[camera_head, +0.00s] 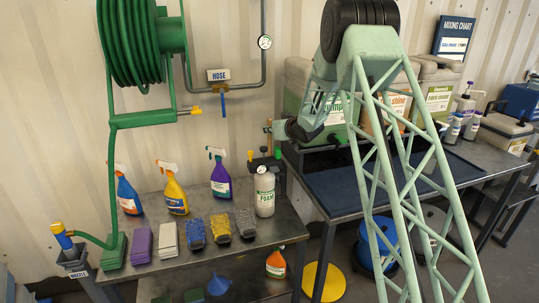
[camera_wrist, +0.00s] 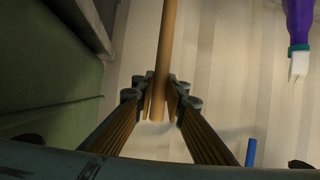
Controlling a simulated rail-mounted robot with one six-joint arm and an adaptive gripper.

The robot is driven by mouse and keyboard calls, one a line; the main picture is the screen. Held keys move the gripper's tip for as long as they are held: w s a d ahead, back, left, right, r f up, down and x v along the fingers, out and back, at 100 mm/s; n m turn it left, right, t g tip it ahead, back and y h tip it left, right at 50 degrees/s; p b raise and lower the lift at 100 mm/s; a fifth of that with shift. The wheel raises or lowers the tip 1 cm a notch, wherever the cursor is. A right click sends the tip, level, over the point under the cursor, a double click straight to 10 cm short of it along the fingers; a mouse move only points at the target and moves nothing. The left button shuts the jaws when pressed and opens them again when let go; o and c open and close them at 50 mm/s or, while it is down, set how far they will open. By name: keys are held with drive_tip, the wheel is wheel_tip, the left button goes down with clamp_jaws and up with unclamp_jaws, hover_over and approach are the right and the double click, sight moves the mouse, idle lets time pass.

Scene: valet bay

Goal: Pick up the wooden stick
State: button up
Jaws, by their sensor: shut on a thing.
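The wooden stick (camera_wrist: 168,40) is a plain tan-brown rod. In the wrist view it runs from the top edge down between the fingertips of my gripper (camera_wrist: 161,96). The fingers are shut on it, and a short end shows just past them. In the head view the stick (camera_head: 269,125) is a thin upright brown piece at the left end of my arm, above the foam sprayer. My gripper itself is small there, and its fingers are hard to make out.
A foam sprayer (camera_head: 265,193) stands on the metal table just below. Spray bottles, including a purple one (camera_head: 221,178), and several brushes (camera_head: 220,229) stand left of it. Large jugs (camera_head: 439,92) stand behind my arm on the right bench. A wall pipe (camera_head: 263,75) runs above.

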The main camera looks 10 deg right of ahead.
drive_tip(key=shift+r, duration=0.1)
wheel_tip(320, 180, up, 18)
drive_tip(key=p, duration=0.5)
drive_tip(key=s+d, duration=0.2)
drive_tip(key=s, duration=0.6)
drive_tip(key=s+d, duration=0.3)
drive_tip(key=s, duration=0.6)
drive_tip(key=shift+s, duration=0.15)
idle(0.4)
wheel_tip(320, 180, up, 14)
drive_tip(key=p, duration=1.1)
idle(1.1)
drive_tip(key=shift+f, duration=0.2)
